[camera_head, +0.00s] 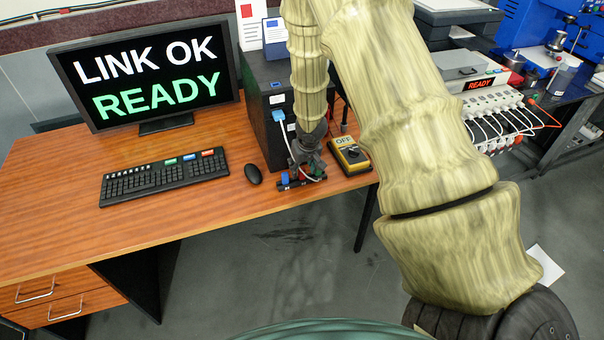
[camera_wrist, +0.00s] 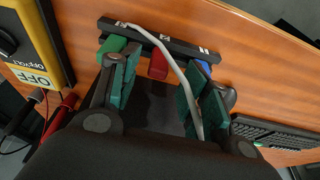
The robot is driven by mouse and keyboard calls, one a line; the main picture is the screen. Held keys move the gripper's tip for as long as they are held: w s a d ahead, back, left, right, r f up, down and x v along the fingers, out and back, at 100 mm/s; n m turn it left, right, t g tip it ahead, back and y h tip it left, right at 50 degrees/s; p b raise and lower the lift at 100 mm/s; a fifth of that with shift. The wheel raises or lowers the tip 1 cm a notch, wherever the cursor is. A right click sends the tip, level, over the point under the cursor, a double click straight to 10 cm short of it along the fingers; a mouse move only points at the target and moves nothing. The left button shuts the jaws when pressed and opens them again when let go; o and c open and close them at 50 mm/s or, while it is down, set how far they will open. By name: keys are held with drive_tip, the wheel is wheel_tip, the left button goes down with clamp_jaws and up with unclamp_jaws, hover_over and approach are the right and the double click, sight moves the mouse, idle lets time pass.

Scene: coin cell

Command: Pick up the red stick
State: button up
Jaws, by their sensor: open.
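The red stick (camera_wrist: 157,66) stands in a black strip-shaped holder (camera_wrist: 176,40) on the wooden desk, between a green stick (camera_wrist: 112,47) and a blue stick (camera_wrist: 204,69). My gripper (camera_wrist: 158,88) is open, its dark green finger pads on either side in front of the red stick, with nothing held between them. A white cable (camera_wrist: 166,52) runs across the holder and down past the right finger, just beside the red stick. In the head view my gripper (camera_head: 306,160) points down over the holder, which hides much of the sticks.
A yellow multimeter (camera_head: 350,155) marked OFF lies close at the right, with red and black probes near it in the wrist view. A black computer case (camera_head: 264,110) stands behind. A mouse (camera_head: 253,174), keyboard (camera_head: 165,177) and monitor (camera_head: 146,75) are to the left. The desk's front is clear.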

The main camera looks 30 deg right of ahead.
sight(302, 169)
drive_tip(key=shift+x, duration=1.75)
drive_tip(key=shift+w+d, duration=0.1)
drive_tip(key=shift+d, duration=0.1)
drive_tip(key=c, duration=0.8)
